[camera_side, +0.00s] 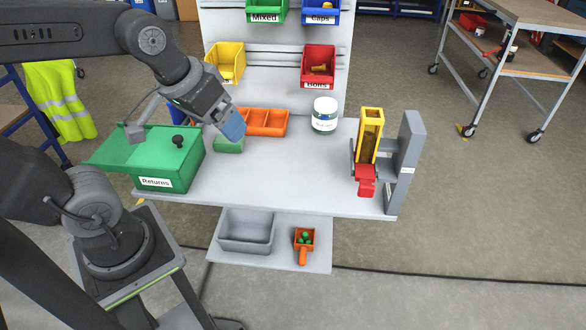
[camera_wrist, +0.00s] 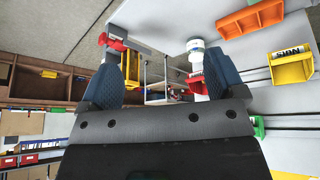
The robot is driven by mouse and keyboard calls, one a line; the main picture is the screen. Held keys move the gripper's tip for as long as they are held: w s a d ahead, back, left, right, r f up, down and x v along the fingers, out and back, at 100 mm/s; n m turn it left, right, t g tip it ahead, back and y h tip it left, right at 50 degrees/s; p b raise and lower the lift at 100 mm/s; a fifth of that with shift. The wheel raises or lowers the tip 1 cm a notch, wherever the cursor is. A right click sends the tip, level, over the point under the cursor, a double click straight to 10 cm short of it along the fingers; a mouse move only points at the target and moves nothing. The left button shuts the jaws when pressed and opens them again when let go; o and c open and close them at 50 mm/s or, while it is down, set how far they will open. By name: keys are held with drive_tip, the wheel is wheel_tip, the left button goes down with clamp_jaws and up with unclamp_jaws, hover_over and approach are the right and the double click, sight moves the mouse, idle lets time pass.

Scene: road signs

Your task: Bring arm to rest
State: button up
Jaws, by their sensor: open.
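My gripper (camera_side: 232,124) hangs above the left part of the grey bench (camera_side: 285,184), over the area by the green Returns box and the small green tray. Only one blue fingertip shows clearly in the side view. In the wrist view my gripper (camera_wrist: 163,82) has its two blue fingers wide apart, with nothing between them. My arm is bent and reaches in from the left. The gripper appears clear of the bench top, but its exact height is hard to tell.
A green Returns box (camera_side: 168,160) with a black knob, a small green tray (camera_side: 229,145) and an orange tray (camera_side: 265,122) are near the gripper. A white-labelled jar (camera_side: 325,116) and a yellow-and-red dispenser (camera_side: 369,142) stand farther right. Bins hang behind. The bench's front middle is clear.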

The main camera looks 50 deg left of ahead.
drive_tip(key=shift+s+d+m+t, duration=0.15)
drive_tip(key=shift+s+d+m, duration=0.25)
drive_tip(key=shift+s+m, duration=0.25)
drive_tip(key=shift+s+d+m+t, duration=0.15)
drive_tip(key=shift+s+d+m, duration=0.25)
drive_tip(key=shift+s+m, duration=0.2)
